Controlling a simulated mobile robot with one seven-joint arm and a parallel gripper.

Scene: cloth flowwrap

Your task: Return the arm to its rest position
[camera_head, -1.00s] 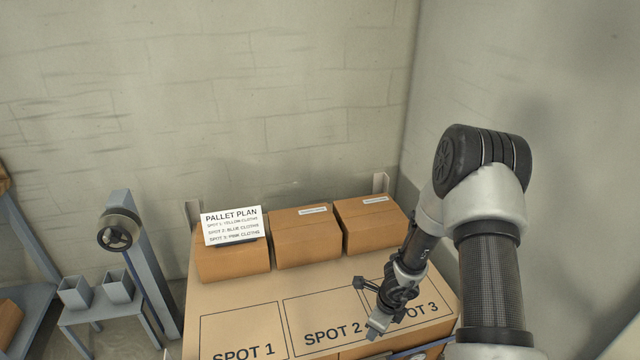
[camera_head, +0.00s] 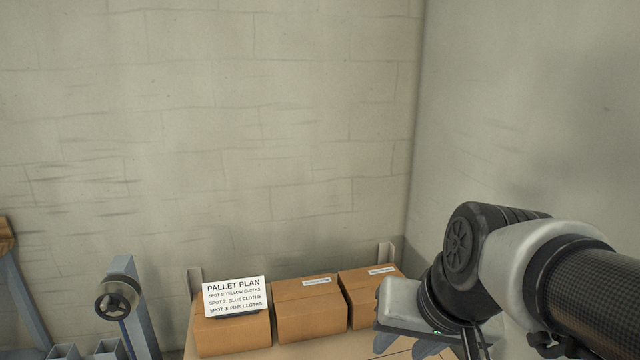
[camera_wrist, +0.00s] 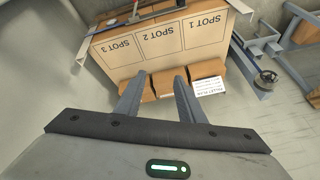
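My arm is folded back at the right of the head view. The grey hand of my gripper (camera_head: 402,312) shows beside it, in front of the right-hand box. In the wrist view my gripper (camera_wrist: 160,78) has its two fingers spread apart, with nothing held between them. The fingers stand in front of the boxes from this viewpoint, and no contact is visible.
Three closed cardboard boxes (camera_head: 309,311) stand in a row at the pallet's back. A pallet plan sign (camera_head: 235,297) is at the left box. A handwheel post (camera_head: 118,297) stands left; walls rise behind and right.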

